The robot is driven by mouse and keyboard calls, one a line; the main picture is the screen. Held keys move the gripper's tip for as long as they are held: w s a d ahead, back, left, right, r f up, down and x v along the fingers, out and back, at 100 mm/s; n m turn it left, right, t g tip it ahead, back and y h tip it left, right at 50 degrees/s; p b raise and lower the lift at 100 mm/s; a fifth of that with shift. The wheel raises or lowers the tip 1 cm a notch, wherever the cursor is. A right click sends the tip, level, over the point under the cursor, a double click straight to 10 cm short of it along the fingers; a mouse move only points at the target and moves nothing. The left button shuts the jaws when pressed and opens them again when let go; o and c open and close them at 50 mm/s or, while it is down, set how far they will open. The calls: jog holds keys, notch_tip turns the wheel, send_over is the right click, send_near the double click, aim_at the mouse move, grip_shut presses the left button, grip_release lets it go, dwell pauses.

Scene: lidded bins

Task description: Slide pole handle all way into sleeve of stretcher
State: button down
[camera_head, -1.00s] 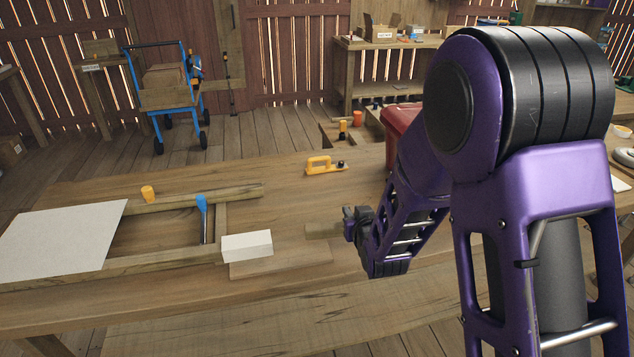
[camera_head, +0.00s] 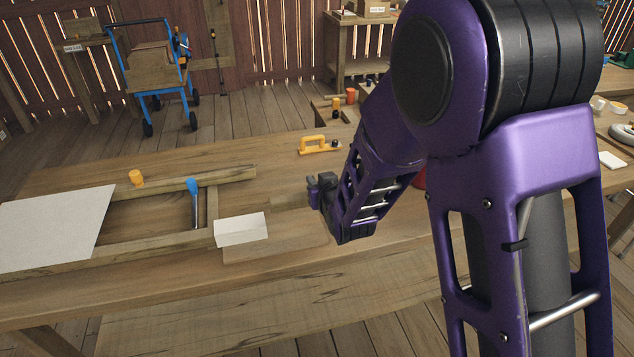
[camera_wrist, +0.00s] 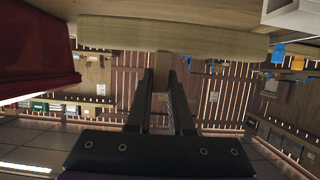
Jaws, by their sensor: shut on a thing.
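The stretcher lies on the workbench at the left in the head view, with wooden rails (camera_head: 140,253) and a pale cloth panel (camera_head: 50,228). The white sleeve (camera_head: 240,229) sits at the right end of its near rail. My gripper (camera_head: 316,194) is right of the sleeve, shut on the wooden pole handle (camera_head: 290,202). The handle's left end is outside the sleeve and close to its right end. In the wrist view the handle (camera_wrist: 170,38) lies across the fingertips (camera_wrist: 160,72), near the white sleeve (camera_wrist: 295,14). The exact gap and alignment are unclear.
A blue-topped tool (camera_head: 193,186) and an orange cylinder (camera_head: 136,178) are by the stretcher's rails. A yellow handled tool (camera_head: 318,145) lies behind my gripper. A flat board (camera_head: 275,244) lies below the handle. A red box (camera_wrist: 35,50) shows in the wrist view.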

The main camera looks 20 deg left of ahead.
aim_at(275, 212)
notch_tip(275, 212, down, 5)
jog(key=b, duration=0.5)
jog(key=shift+f, duration=0.15)
jog(key=shift+a+f, duration=0.15)
jog(key=shift+f, duration=0.45)
jog(key=shift+s+a, duration=0.1)
jog(key=shift+s, duration=0.05)
dwell(1.0)
jog(key=shift+s+a, duration=0.35)
jog(key=shift+a, duration=0.2)
jog(key=shift+s+a, duration=0.3)
jog(key=shift+a, duration=0.25)
jog(key=shift+s+a, duration=0.1)
jog(key=shift+a, duration=0.1)
jog(key=shift+s+a, duration=0.4)
jog(key=shift+a, duration=0.25)
jog(key=shift+s+a, duration=0.15)
jog(key=shift+a, duration=0.05)
jog(key=shift+s+a, duration=0.4)
jog(key=shift+a, duration=0.25)
jog(key=shift+s+a, duration=0.4)
jog(key=shift+a, duration=0.3)
jog(key=shift+s+a, duration=0.4)
jog(key=shift+a, duration=0.25)
